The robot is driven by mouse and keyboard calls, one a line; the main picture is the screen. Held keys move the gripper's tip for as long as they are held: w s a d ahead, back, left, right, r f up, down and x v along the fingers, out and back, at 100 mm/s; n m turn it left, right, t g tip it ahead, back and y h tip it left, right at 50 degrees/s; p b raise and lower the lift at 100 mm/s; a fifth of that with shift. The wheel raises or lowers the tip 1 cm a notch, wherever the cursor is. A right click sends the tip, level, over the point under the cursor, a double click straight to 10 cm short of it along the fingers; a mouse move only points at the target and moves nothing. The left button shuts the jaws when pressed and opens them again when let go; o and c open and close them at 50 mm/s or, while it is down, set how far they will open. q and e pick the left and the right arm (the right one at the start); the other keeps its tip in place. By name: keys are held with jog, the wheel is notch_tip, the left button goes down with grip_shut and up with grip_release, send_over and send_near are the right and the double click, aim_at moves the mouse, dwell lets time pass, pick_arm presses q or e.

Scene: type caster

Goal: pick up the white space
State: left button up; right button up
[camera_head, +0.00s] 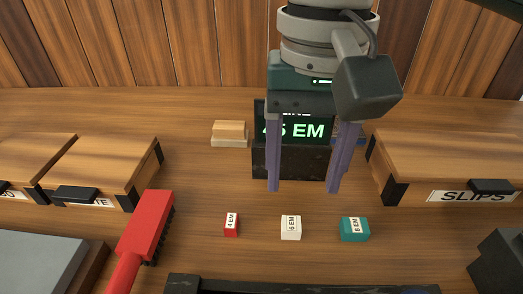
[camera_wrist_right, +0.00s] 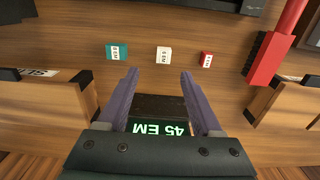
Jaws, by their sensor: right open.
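The white space (camera_head: 291,228) is a small white block with an EM label, standing on the wooden table between a red block (camera_head: 231,225) and a teal block (camera_head: 354,229). In the right wrist view the white space (camera_wrist_right: 163,54) lies just beyond the fingertips, roughly centred between them. My right gripper (camera_head: 303,188) points down with its two purple fingers apart and nothing between them. It is behind the white space, towards the display, and not touching it. The right gripper (camera_wrist_right: 159,73) also shows open in the wrist view. My left gripper is not in view.
A dark display (camera_head: 290,160) reading "45 EM" stands behind the fingers. A red brush (camera_head: 148,225) lies left of the blocks. Wooden boxes stand left (camera_head: 100,165) and right (camera_head: 450,160), the right one marked "SLIPS". A black bar (camera_head: 300,286) runs along the front.

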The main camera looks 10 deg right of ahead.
aim_at(292, 223)
jog(key=f, duration=0.3)
jog(key=shift+a+f, duration=0.2)
notch_tip(292, 223, down, 5)
jog(key=shift+a+b, duration=0.1)
jog(key=shift+b, duration=0.7)
jog(key=shift+c, duration=0.4)
jog(key=c, duration=0.3)
grip_shut()
